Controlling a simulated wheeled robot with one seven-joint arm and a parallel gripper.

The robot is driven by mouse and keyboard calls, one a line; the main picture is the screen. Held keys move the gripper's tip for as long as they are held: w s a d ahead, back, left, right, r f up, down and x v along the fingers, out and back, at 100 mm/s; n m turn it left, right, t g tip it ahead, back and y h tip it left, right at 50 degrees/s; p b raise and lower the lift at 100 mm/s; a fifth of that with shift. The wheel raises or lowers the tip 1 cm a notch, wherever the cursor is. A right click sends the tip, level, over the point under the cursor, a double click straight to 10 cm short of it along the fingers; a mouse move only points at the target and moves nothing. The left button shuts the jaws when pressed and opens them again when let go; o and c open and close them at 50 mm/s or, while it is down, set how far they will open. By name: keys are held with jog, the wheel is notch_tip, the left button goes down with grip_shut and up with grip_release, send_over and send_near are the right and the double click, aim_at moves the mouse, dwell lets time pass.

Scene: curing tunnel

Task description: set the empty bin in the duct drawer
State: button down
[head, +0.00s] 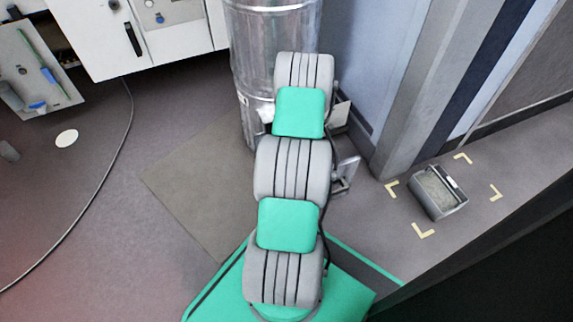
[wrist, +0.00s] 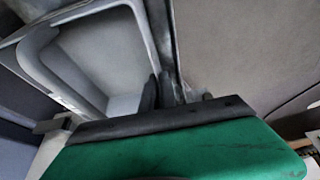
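A grey bin (wrist: 105,60) with a pale, bare inside fills the upper left of the wrist view, tilted and close to my gripper. My gripper (wrist: 160,92) shows there as dark fingers at the bin's near right wall, above my green wrist housing. Whether they are clamped on that wall or only beside it I cannot tell. In the head view my arm hides the gripper. A silvery round duct (head: 272,40) stands behind the arm. Pale and grey parts (head: 345,175) stick out right of the arm near the duct; whether they are the drawer or the bin is unclear.
A second grey bin (head: 438,192) with grainy grey contents sits on the floor at right, inside yellow corner marks (head: 423,230). A grey column (head: 410,110) stands beside it. White cabinets (head: 140,35) are at upper left. A cable (head: 110,165) crosses the open floor at left.

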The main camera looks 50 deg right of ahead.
jog(key=shift+d+f, duration=0.1)
jog(key=shift+f, duration=0.15)
jog(key=shift+f, duration=0.15)
jog(key=c, duration=2.1)
grip_release()
jog(key=o, duration=0.4)
